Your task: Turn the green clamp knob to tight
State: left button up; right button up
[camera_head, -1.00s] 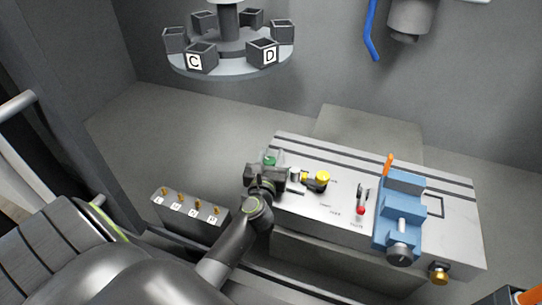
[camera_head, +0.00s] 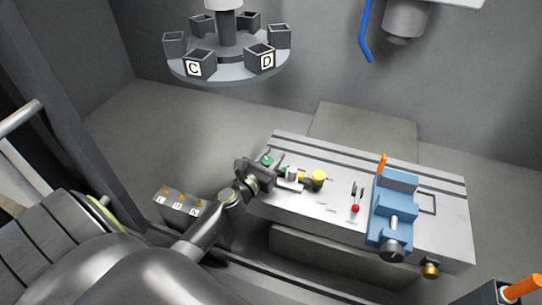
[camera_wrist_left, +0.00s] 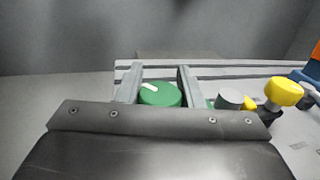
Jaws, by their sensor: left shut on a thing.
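The green clamp knob (camera_wrist_left: 160,95) is round, with a white pointer mark on top that points to the upper left in the left wrist view. In the head view a small part of the green knob (camera_head: 267,160) shows at the left end of the grey bench plate (camera_head: 440,225). My left gripper (camera_wrist_left: 158,88) has one finger on each side of the knob and is shut on it. Its body hides much of the knob and any markings around it in the head view. My right gripper is not in view.
Right of the knob are a grey cylinder (camera_wrist_left: 229,98) and a yellow knob (camera_head: 318,178). Further right stand a red-tipped lever (camera_head: 355,208) and a blue vise (camera_head: 391,215). A carousel of lettered boxes (camera_head: 228,65) hangs behind. A small block with brass pegs (camera_head: 181,205) is left.

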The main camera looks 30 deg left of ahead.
pick_arm(q)
jog(key=o, duration=1)
jog(key=shift+s, duration=0.1)
jog(key=s+b, duration=0.1)
jog(key=s, duration=0.7)
jog(key=shift+s+d+f+b, duration=0.1)
jog(key=shift+s+f+b, duration=0.05)
jog(key=shift+s+b, duration=0.15)
jog(key=s+b, duration=0.3)
jog(key=s, duration=0.5)
jog(key=shift+s+b, duration=0.25)
jog(key=shift+b, duration=0.05)
jog(key=shift+d, duration=0.1)
jog(key=shift+c, duration=0.3)
